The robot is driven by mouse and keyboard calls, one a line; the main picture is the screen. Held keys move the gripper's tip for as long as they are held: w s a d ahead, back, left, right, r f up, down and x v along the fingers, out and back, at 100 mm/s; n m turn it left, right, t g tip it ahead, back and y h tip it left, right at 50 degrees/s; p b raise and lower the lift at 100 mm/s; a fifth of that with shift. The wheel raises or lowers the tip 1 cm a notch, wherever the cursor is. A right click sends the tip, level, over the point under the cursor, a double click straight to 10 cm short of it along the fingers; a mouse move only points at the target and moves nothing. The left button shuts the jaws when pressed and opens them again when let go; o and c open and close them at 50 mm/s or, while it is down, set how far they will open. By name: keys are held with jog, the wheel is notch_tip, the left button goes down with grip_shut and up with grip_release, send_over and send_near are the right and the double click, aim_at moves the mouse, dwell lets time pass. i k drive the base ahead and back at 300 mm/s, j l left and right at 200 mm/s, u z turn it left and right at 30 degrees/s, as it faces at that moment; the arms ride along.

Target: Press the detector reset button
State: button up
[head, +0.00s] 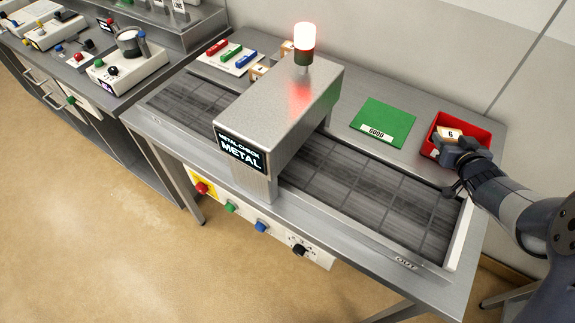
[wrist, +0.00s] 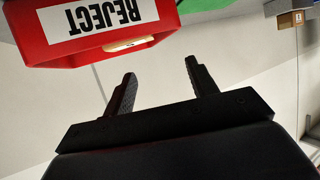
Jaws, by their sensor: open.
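The metal detector hood (head: 275,100) straddles the belt, with "METAL CHECK / METAL" on its display (head: 240,152) and a lit red lamp (head: 304,38) on top. Low on the table's front side is a control row: a red button (head: 201,188) on a yellow plate, a green button (head: 231,207), a blue button (head: 262,226) and a black knob (head: 299,250). No readable label tells which is the reset button. My gripper (head: 460,150) is open at the red reject bin, far right of these controls. In the wrist view its fingers (wrist: 160,82) are apart and empty.
The red bin (head: 487,132), marked REJECT in the wrist view (wrist: 95,25), holds a box (head: 447,134) numbered 6. A green GOOD mat (head: 383,118) lies beside it. Boxes (head: 262,72) stand behind the hood. Open floor (head: 100,220) lies before the table.

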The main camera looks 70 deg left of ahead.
aim_at(260, 228)
jog(key=k+l+u, duration=0.1)
jog(key=l+u, duration=0.25)
jog(key=k+l+u, duration=0.2)
jog(key=l+u, duration=0.15)
jog(key=k+l+u, duration=0.2)
jog(key=l+u, duration=0.15)
jog(key=i+j+u, duration=0.2)
jog(key=u, duration=0.2)
jog(key=i+j+u, duration=0.15)
jog(key=u, duration=0.25)
jog(key=i+u, duration=0.55)
jog(key=u, duration=0.3)
